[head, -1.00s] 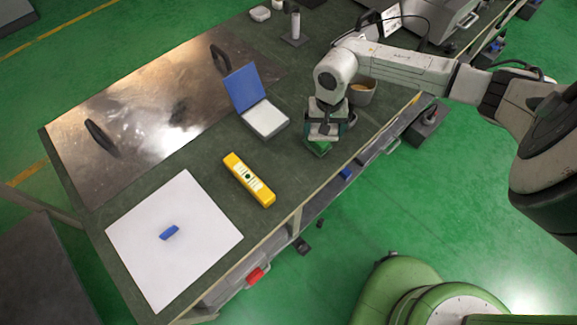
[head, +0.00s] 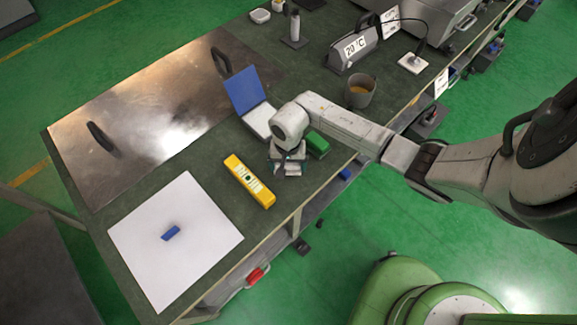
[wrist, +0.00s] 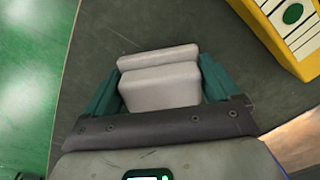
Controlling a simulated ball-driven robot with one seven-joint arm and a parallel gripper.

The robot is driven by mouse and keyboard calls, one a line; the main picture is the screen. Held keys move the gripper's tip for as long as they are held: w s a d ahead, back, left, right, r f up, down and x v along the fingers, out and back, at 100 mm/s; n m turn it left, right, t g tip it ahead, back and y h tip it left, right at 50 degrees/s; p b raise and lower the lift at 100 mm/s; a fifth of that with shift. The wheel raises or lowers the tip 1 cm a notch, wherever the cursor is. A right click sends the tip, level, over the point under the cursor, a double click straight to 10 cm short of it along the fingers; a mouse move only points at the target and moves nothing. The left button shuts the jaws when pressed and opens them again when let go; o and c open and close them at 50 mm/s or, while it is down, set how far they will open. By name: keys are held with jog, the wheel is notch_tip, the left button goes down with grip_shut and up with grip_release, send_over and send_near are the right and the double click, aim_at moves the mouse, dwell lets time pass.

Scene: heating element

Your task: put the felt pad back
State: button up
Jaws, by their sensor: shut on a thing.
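My gripper (head: 286,166) is over the front part of the bench, between the yellow level and a green block. In the wrist view its green fingers (wrist: 160,85) are shut on a pale grey-white pad, which looks like the felt pad (wrist: 160,88). The pad shows as two pale layers, one beyond the other; its near end is hidden by the gripper. It also shows below the gripper in the head view (head: 287,171). I cannot tell whether it touches the bench. An open blue case (head: 244,90) with a white inside stands just behind my gripper.
The yellow level (head: 249,182) lies close to the left. The green block (head: 318,145) is close to the right. A white sheet (head: 205,225) with a small blue piece (head: 170,233) lies at front left. A metal plate with handles (head: 150,95) is behind. A grey cup (head: 360,92) stands farther right.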

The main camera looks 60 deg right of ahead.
jog(key=shift+s+d+f, duration=0.1)
jog(key=shift+f, duration=0.95)
jog(key=shift+f, duration=0.15)
jog(key=o, duration=0.7)
jog(key=shift+o, duration=0.2)
